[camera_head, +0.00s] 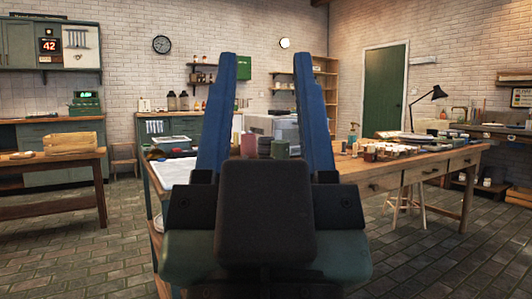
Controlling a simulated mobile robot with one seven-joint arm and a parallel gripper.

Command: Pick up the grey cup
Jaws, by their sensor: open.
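My gripper (265,62) fills the middle of the view, its two blue fingers pointing up and spread apart. It is open, with nothing held between the fingers. Beyond it, small cups stand on the table, seen through the gap: a pinkish one (248,145) at left and a green one (280,149) at right. A small greyish shape (264,145) shows between them; it is too small to tell whether it is the grey cup. The fingers and the black gripper body hide part of the table.
The wooden table (452,163) extends right, with small jars (383,151) and a black lamp (437,93). A white machine (270,123) is behind the cups. A wooden crate (70,143) sits on a bench at left. Brick floor (65,255) is clear at front left.

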